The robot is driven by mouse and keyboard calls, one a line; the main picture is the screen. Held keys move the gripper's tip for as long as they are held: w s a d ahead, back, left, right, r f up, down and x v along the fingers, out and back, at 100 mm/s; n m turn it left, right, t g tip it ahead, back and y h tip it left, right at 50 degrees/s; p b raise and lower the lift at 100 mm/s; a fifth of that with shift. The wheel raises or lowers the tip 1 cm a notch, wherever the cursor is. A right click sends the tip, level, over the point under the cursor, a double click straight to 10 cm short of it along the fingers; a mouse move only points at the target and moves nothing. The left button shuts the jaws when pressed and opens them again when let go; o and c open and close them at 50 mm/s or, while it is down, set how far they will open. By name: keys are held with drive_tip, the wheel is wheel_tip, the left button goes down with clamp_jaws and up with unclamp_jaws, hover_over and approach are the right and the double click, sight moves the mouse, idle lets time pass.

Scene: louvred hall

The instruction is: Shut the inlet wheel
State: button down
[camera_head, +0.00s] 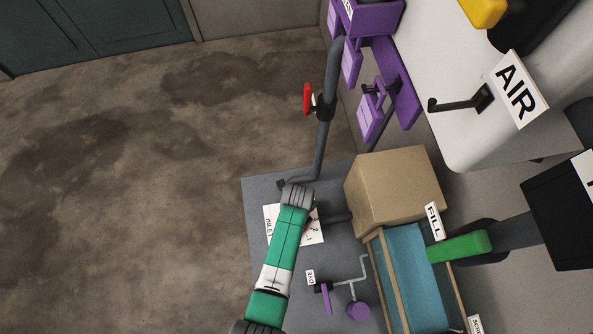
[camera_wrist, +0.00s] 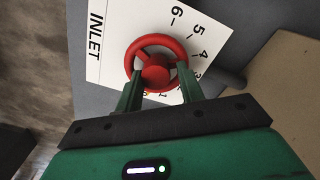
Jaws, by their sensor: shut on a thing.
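The red inlet wheel (camera_wrist: 156,74) sits on a white plate (camera_wrist: 105,50) marked INLET with a number scale. Figures 6, 5 and 4 read clearly in the wrist view; the lower ones are partly hidden by the wheel and my fingers. My gripper (camera_wrist: 160,72) is shut on the wheel, with one green finger at each side of it. I cannot tell which number the wheel points to.
A cardboard box (camera_head: 395,190) stands right of the plate. A blue-lined tank (camera_head: 412,270) with a green FILL handle (camera_head: 459,246) is below it. A purple DYE valve (camera_head: 326,298) is near. A grey pipe with a red lever (camera_head: 307,99) rises behind. The floor at left is clear.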

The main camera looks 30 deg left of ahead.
drive_tip(key=shift+s+d+f+m, duration=0.1)
drive_tip(key=shift+s+f+m, duration=0.2)
drive_tip(key=shift+f, duration=0.4)
drive_tip(key=shift+s+f+m, duration=0.2)
drive_tip(key=shift+s+f, duration=0.15)
drive_tip(key=shift+f, duration=0.3)
drive_tip(key=c, duration=1)
unclamp_jaws()
drive_tip(key=shift+o, duration=0.9)
drive_tip(key=r+p, duration=0.4)
drive_tip(key=r, duration=0.1)
drive_tip(key=w+r+p, duration=0.1)
drive_tip(key=r+p, duration=0.1)
drive_tip(key=shift+a+r+p, duration=0.3)
drive_tip(key=shift+a+r, duration=0.05)
drive_tip(key=shift+r, duration=0.2)
wheel_tip(320, 180, up, 8)
